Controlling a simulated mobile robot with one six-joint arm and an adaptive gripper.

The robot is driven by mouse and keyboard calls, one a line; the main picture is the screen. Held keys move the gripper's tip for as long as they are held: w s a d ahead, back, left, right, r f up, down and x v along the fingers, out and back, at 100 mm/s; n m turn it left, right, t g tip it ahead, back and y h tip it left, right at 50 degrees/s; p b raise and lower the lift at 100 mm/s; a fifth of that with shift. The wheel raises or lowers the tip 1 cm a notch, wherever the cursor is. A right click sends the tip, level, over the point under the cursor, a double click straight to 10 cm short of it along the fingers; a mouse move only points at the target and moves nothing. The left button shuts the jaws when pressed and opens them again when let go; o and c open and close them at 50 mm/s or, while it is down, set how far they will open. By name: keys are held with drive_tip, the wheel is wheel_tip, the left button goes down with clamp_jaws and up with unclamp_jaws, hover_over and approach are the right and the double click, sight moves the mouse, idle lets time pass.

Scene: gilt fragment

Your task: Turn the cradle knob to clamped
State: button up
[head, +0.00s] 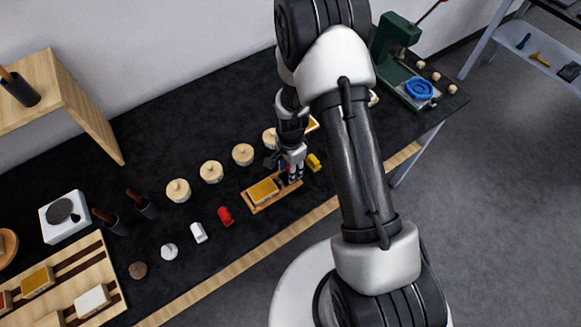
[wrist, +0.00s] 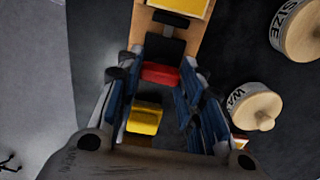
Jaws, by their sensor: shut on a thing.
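The cradle is a wooden board (head: 257,208) on the dark bench, with a gold-topped block (head: 263,190) lying on it. In the wrist view the board (wrist: 140,30) runs up the top, with the gold block (wrist: 185,5) and a black part (wrist: 164,48). A red piece (wrist: 160,75), seemingly the cradle knob, sits beside the black part. My gripper (head: 293,176) points down at the cradle's right end. In the wrist view my gripper (wrist: 162,84) has its fingers shut on the red piece from both sides. Knob markings are not visible.
A yellow item (head: 314,162) lies just right of my gripper. Several wooden-lidded jars (head: 211,172) stand behind the cradle. A red item (head: 226,216) and white item (head: 198,232) lie to its left. A green press (head: 397,35) stands at the back right.

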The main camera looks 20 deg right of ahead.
drive_tip(key=shift+n, duration=0.3)
drive_tip(key=n+b, duration=0.1)
drive_tip(key=n, duration=0.2)
drive_tip(key=shift+n, duration=0.3)
drive_tip(key=n+b, duration=0.1)
drive_tip(key=n, duration=0.3)
drive_tip(key=shift+n+b, duration=0.3)
drive_tip(key=n+b, duration=0.1)
drive_tip(key=n, duration=0.7)
drive_tip(key=shift+n+b, duration=0.3)
drive_tip(key=shift+n, duration=0.3)
drive_tip(key=o, duration=1.1)
drive_tip(key=shift+c, duration=0.2)
